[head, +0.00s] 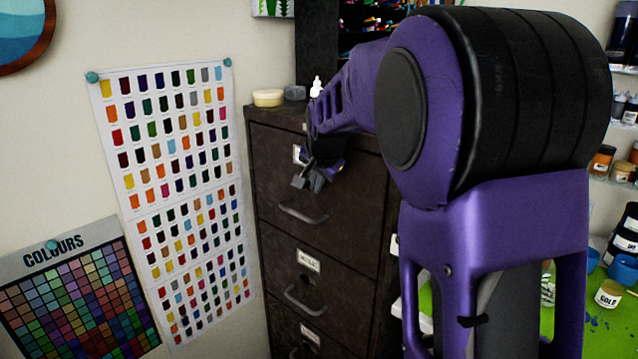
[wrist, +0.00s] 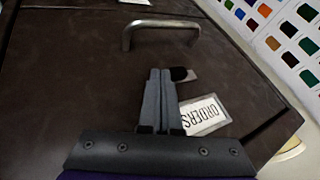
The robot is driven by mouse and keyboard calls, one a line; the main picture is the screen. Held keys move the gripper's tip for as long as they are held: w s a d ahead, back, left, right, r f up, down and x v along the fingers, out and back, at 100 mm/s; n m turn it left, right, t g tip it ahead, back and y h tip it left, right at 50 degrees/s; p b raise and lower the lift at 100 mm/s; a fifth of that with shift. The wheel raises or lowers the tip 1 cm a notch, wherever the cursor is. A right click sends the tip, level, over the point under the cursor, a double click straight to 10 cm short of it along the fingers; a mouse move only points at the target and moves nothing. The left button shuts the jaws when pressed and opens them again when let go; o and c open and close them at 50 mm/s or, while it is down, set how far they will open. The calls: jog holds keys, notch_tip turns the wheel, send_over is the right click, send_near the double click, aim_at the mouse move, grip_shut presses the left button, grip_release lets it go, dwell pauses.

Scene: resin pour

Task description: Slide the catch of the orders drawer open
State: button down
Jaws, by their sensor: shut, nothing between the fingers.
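The orders drawer (head: 275,188) is the top drawer of a dark brown cabinet, and it is shut. Its ORDERS label (wrist: 205,114) shows in the wrist view, partly hidden by my fingers. A small black piece (wrist: 182,73) with a pale strip beside it sits between label and handle; it looks like the catch. The drawer handle (wrist: 160,28) is a grey metal bar beyond the fingertips. My gripper (wrist: 160,72) is shut and empty, its tips right beside the black piece. I cannot tell whether they touch. In the head view my gripper (head: 298,183) is at the drawer front.
A lower drawer has its own label (head: 308,260) and handle (head: 304,301). A pale round tub (head: 268,97) and a white bottle (head: 317,87) stand on the cabinet top. A colour chart (head: 175,190) hangs on the left wall. A green work surface (head: 590,325) lies at right.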

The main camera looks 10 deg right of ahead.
jog(key=shift+a, duration=0.1)
dwell(0.3)
jog(key=shift+w+a+p, duration=0.35)
jog(key=shift+w+a, duration=0.3)
jog(key=shift+w, duration=0.35)
jog(key=shift+s, duration=0.1)
